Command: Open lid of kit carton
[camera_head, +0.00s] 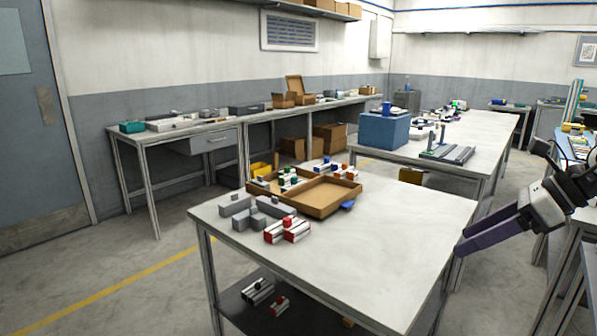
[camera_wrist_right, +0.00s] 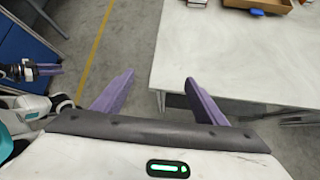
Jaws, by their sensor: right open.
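The kit carton (camera_head: 318,207) is a shallow brown cardboard box on the near table. It shows two shallow halves side by side, the right one empty and the left one holding small coloured parts. A corner of it shows at the top of the right wrist view (camera_wrist_right: 262,5). My right gripper (camera_head: 463,240) is open and empty, beside the table's right edge and well apart from the carton. Its two purple fingers stand apart in the right wrist view (camera_wrist_right: 160,78). Dark and white arm parts, seemingly mine, show at that view's left edge; their jaw state is unclear.
Grey blocks (camera_head: 262,205) and red-and-white parts (camera_head: 288,230) lie left of and before the carton on the table (camera_head: 400,225). The table's right part is clear. A blue box (camera_head: 384,130) stands on the table behind. Another workbench (camera_head: 575,200) is at the right.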

